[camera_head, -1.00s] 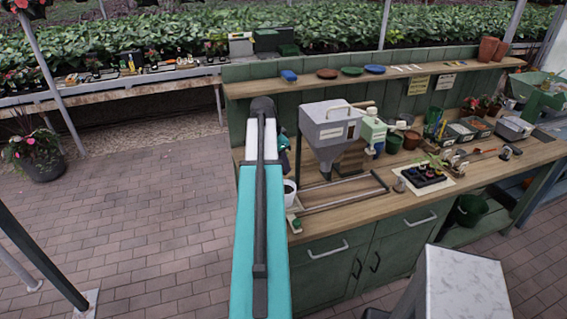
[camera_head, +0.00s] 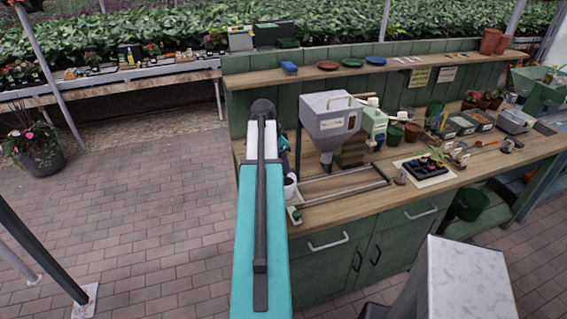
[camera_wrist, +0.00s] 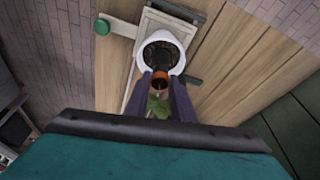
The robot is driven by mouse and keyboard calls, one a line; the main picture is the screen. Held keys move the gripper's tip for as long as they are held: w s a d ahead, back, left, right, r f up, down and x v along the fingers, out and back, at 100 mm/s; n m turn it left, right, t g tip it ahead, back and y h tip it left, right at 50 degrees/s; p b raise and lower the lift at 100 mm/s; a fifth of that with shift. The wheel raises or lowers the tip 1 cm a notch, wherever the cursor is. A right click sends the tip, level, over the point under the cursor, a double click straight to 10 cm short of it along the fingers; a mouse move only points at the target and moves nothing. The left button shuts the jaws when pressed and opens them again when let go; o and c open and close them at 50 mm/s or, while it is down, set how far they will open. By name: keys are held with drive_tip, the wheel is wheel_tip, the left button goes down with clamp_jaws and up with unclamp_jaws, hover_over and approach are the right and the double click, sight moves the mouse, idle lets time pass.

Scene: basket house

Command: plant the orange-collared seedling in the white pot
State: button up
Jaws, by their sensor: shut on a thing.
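The orange-collared seedling (camera_wrist: 160,83) is between my gripper's fingers in the wrist view. Its orange collar and some green leaves show; its lower end is hidden. My gripper (camera_wrist: 160,76) is shut on it, next to the near rim of the white pot in the picture. The white pot (camera_wrist: 143,62) holds dark soil, and I cannot tell whether the seedling touches it. In the head view the white pot (camera_head: 287,190) shows partly behind my arm, by the left end of the rails. The gripper is mostly hidden there.
A grey hopper (camera_head: 329,122) stands on the wooden bench behind the rails (camera_head: 343,189). A green knob (camera_head: 296,215) sits at the rails' near left end. A black seedling tray (camera_head: 424,167) stands to the right. A shelf (camera_head: 300,81) runs above the bench back.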

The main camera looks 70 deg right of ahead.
drive_tip(key=shift+f+b, duration=1.35)
drive_tip(key=shift+f, duration=1.4)
drive_tip(key=o, duration=1.1)
drive_tip(key=b+v, duration=0.4)
drive_tip(key=v, duration=0.9)
drive_tip(key=shift+r, duration=0.35)
drive_tip(key=shift+a, duration=0.15)
